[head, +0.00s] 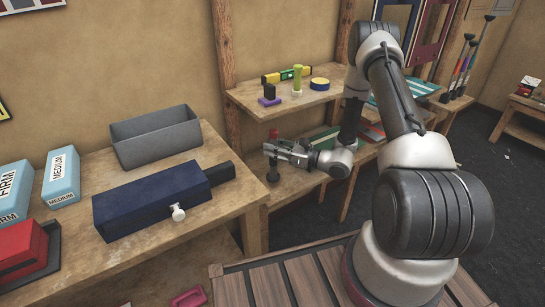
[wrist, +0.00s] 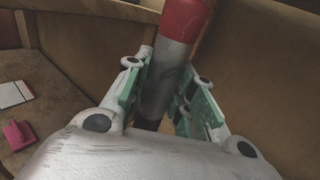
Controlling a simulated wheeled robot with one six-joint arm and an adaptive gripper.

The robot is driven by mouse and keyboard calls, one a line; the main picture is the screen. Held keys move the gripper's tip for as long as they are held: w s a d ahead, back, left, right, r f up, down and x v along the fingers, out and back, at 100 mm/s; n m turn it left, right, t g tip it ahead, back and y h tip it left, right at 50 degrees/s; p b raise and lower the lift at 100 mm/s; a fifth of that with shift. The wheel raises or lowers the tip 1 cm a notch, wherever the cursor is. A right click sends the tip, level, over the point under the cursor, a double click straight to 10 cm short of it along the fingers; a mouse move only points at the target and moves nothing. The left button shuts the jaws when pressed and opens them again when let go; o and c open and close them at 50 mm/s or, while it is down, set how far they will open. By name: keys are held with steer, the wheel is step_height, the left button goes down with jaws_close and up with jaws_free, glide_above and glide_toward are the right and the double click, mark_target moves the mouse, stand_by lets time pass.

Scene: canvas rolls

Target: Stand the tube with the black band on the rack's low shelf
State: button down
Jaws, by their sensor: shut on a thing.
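The tube (wrist: 168,75) has a red top, a grey middle and a dark lower part between the finger pads in the wrist view. In the head view the tube (head: 273,174) is upright, its red top above my gripper (head: 272,151) and its dark end below. My gripper is shut on it, with green pads on both sides (wrist: 166,100). The tube is at the left front part of the rack's low shelf (head: 296,184). I cannot tell whether its bottom touches the shelf. My gripper hides its middle in the head view.
The rack's upper shelf (head: 250,100) is above and holds a yellow level (head: 287,74), a green-topped item (head: 298,78) and a yellow-blue roll (head: 320,84). A workbench (head: 130,255) at the left holds a navy case (head: 150,202) and a grey bin (head: 155,138). A pink item (wrist: 18,135) lies left in the wrist view.

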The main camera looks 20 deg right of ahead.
steer(key=shift+w+f, duration=0.2)
steer(key=shift+f, duration=1.95)
steer(key=c, duration=1.2)
jaws_free()
